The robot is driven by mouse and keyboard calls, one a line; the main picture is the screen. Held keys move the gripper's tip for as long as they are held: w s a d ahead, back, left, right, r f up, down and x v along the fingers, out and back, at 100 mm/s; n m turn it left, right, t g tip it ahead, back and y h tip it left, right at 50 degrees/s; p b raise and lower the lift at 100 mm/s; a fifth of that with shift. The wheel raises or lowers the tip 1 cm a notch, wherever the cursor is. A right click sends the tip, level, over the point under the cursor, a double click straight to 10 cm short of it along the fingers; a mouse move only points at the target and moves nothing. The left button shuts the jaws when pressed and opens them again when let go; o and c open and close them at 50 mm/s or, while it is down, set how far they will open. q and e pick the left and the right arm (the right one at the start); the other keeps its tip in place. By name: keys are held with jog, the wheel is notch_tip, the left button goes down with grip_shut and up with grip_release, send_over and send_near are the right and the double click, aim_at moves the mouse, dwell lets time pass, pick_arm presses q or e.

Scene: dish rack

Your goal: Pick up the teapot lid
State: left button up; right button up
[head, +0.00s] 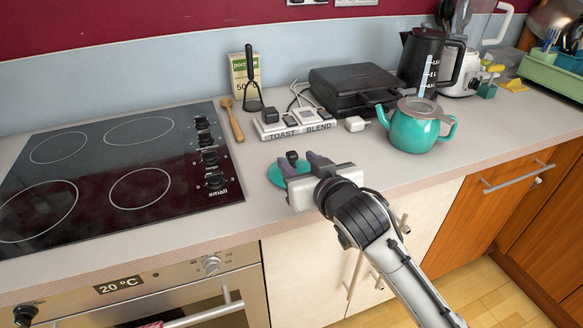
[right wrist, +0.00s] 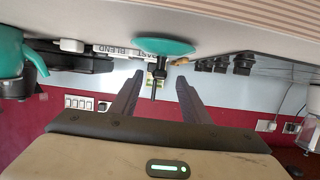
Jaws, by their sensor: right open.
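The teapot lid (head: 275,174) is a flat teal disc with a dark knob, lying on the counter right of the hob. It also shows in the right wrist view (right wrist: 176,46), where the picture is upside down and the black knob points into the space between the fingers. My right gripper (head: 301,161) is open at the lid, with its fingers on either side of the knob (right wrist: 158,80). The teal teapot (head: 412,132) stands lidless to the right on the counter. My left gripper is not in view.
A black hob (head: 105,170) lies to the left. Behind the lid are the white toast and blend switch block (head: 293,126), a wooden spoon (head: 232,121), a masher and a black grill (head: 358,88). A kettle (head: 425,60) stands behind the teapot. The counter's front edge is close.

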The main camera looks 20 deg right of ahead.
aim_at(294, 157)
jog(key=x, duration=0.5)
jog(key=shift+s, duration=0.1)
grip_shut()
